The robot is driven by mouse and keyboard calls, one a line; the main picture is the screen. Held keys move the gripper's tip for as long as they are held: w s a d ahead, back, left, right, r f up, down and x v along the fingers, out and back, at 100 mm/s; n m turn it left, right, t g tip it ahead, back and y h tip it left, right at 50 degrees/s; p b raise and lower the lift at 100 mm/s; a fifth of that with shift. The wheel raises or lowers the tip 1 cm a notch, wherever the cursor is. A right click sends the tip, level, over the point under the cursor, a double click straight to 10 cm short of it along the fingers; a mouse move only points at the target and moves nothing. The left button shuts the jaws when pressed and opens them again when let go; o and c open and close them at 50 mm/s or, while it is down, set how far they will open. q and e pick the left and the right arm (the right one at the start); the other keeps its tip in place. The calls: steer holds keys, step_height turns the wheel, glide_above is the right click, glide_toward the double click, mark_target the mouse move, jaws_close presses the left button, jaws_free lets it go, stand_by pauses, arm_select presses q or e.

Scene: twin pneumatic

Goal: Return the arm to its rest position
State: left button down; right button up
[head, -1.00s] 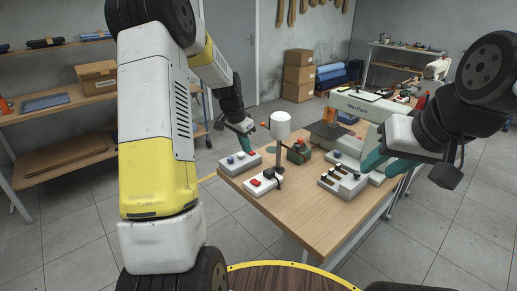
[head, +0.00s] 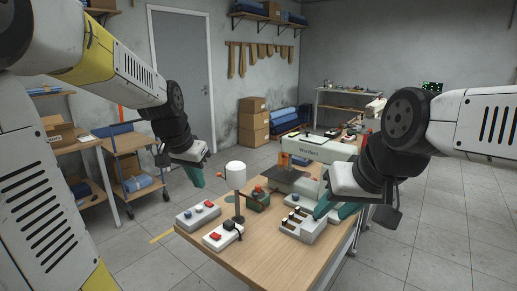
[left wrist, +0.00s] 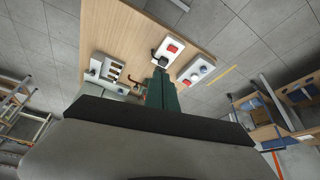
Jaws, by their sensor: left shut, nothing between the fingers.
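My left gripper (head: 196,178) is in the air beyond the left side of the wooden table (head: 262,258). Its teal fingers are shut and empty, and the left wrist view shows them together (left wrist: 161,88). My right gripper (head: 324,207) hangs at the table's right side, close to the grey block with black handles (head: 300,226). Its fingertips are partly hidden and I cannot tell whether they touch the block. On the table stand a control box with blue and red buttons (head: 197,214), a box with red and black buttons (head: 220,237) and a white-topped post (head: 235,175).
A light press-like machine (head: 308,150) and a green device with a red top (head: 256,199) stand farther back on the table. A blue cart (head: 128,160) and shelves are at the left. Cardboard boxes (head: 254,122) stand by the wall.

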arm_select(q)
steer(key=s+d+r+n+t, duration=0.1)
steer(key=s+d+r+n, duration=0.1)
steer(key=s, duration=1.5)
steer(key=shift+s+d+r+n+t+h, duration=0.2)
steer(key=shift+s+r+n+t+h, duration=0.1)
steer(key=shift+r+n, duration=0.35)
steer(key=shift+f, duration=0.1)
